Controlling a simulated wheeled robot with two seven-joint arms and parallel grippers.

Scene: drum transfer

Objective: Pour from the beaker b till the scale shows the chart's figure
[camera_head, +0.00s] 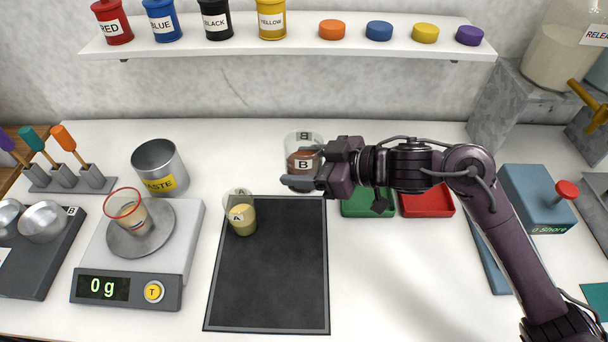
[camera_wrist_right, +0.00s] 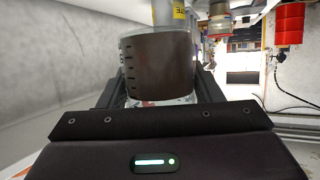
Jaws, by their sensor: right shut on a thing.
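Beaker B (camera_head: 304,163), clear with a brown content, is between the jaws of my right gripper (camera_head: 300,182), at the back edge of the black mat. In the right wrist view the beaker (camera_wrist_right: 158,62) fills the space between the two fingers. It looks upright. The scale (camera_head: 126,290) at the left reads 0 g, with a T button. A clear red-rimmed cup (camera_head: 128,209) with some pale content stands on its round pan. Beaker A (camera_head: 241,214), with yellowish content, stands on the mat's back left corner. No chart is readable. My left gripper is not in view.
The black mat (camera_head: 268,280) is mostly bare. A metal WASTE can (camera_head: 160,168) stands behind the scale. Green (camera_head: 367,204) and red (camera_head: 427,203) trays lie right of the mat, under my right arm. A shelf (camera_head: 290,42) with labelled jars and coloured lids runs above.

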